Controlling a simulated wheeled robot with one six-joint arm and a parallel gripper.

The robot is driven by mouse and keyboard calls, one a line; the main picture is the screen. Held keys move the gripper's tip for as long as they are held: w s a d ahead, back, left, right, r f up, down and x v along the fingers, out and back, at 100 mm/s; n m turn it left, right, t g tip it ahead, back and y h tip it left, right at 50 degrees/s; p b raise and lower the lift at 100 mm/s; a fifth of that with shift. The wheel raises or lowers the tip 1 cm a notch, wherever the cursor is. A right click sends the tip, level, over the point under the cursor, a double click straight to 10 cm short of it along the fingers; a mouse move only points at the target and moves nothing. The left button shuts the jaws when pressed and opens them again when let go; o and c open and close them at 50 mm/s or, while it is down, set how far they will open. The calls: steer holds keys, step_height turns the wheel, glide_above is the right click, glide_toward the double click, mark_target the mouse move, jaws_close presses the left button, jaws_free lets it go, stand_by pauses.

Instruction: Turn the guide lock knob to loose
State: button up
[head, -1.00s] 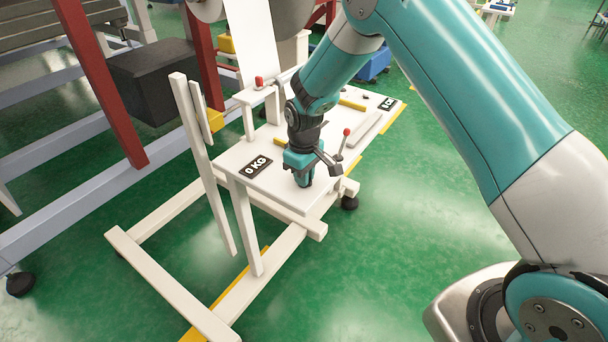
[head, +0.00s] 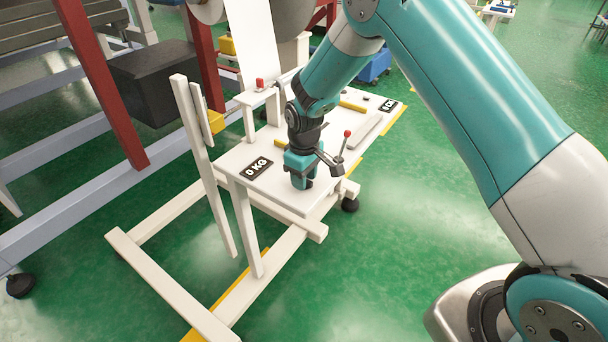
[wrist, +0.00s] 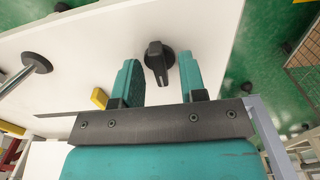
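The guide lock knob (wrist: 158,62) is a round black knob with a raised grip bar, set on the white panel. In the wrist view it sits between the two teal fingers of my gripper (wrist: 158,78), near their tips. Gaps show on both sides of the knob, so the fingers are open and not seen touching it. In the head view my gripper (head: 302,182) points down at the near end of the white table (head: 300,203), and it hides the knob there. I see no readable loose or tight marking by the knob.
A lever with a red ball (head: 347,133) stands close to the right of my gripper. A "0 KG" label (head: 257,168) lies on the table to its left. A red-topped post (head: 260,84) stands behind. A round black-ended rod (wrist: 37,62) shows at the left in the wrist view.

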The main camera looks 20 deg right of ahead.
steer(key=shift+r, duration=0.15)
step_height(320, 180, up, 17)
steer(key=b, duration=0.1)
steer(key=shift+r, duration=0.1)
stand_by(0.4)
steer(key=s+a+r+y, duration=0.1)
steer(key=s+r, duration=0.2)
steer(key=s, duration=0.7)
steer(key=s+a+r+y+p, duration=0.1)
steer(key=s+a+r, duration=0.1)
steer(key=s, duration=0.8)
steer(key=s+a+r+y, duration=0.1)
steer(key=s+r, duration=0.3)
steer(key=s, duration=0.7)
steer(key=shift+a+y, duration=0.3)
steer(key=shift+y, duration=0.3)
